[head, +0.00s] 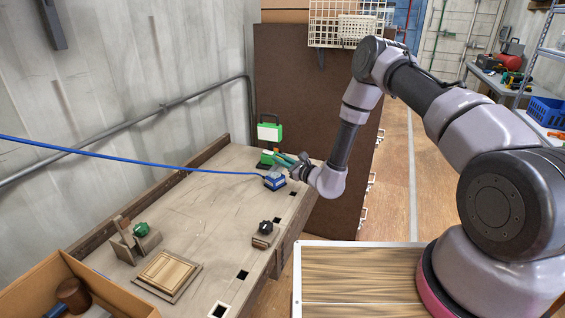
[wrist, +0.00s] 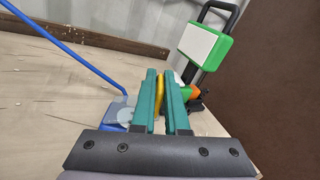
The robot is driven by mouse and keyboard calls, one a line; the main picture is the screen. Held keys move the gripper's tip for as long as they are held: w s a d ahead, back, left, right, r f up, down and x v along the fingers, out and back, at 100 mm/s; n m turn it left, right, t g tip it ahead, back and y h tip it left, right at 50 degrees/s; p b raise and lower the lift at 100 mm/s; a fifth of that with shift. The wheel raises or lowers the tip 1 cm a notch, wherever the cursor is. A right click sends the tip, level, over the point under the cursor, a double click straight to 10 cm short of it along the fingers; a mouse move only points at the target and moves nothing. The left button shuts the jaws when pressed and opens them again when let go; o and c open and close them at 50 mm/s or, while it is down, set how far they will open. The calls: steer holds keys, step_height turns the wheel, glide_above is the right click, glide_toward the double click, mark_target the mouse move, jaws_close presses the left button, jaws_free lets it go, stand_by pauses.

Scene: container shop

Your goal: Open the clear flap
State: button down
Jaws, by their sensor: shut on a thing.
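My gripper (head: 279,157) is at the far end of the workbench, and its teal fingers also show in the wrist view (wrist: 160,76). A narrow yellow piece (wrist: 159,94) sits between the fingers, and they are shut on it. A blue box (head: 274,182) with a blue cable lies just below the fingers in the head view; part of it shows left of them in the wrist view (wrist: 112,112). A pale, see-through part (wrist: 126,114), perhaps the clear flap, shows beside the left finger. Its outline and its join to the yellow piece are hidden by the fingers.
A green and white device (head: 269,132) with a black handle stands just behind the gripper. The blue cable (head: 120,154) crosses above the bench (head: 190,215). A wooden block (head: 168,273) and small fixtures lie nearer. A brown panel (head: 300,100) rises behind.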

steer(key=n, duration=0.1)
steer(key=s+a+r+n, duration=0.1)
steer(key=n, duration=0.1)
steer(key=shift+s+a+r+n, duration=0.2)
steer(key=shift+s+a+n, duration=0.1)
steer(key=shift+s, duration=0.1)
steer(key=s+a+f+n, duration=0.1)
steer(key=s+a+n, duration=0.4)
steer(key=n, duration=0.6)
steer(key=shift+s+a+f, duration=0.15)
steer(key=shift+s+a, duration=0.15)
steer(key=shift+s, duration=0.25)
steer(key=c, duration=1)
jaws_free()
steer(key=shift+o, duration=0.2)
steer(key=shift+f, duration=0.1)
steer(key=shift+s, duration=0.1)
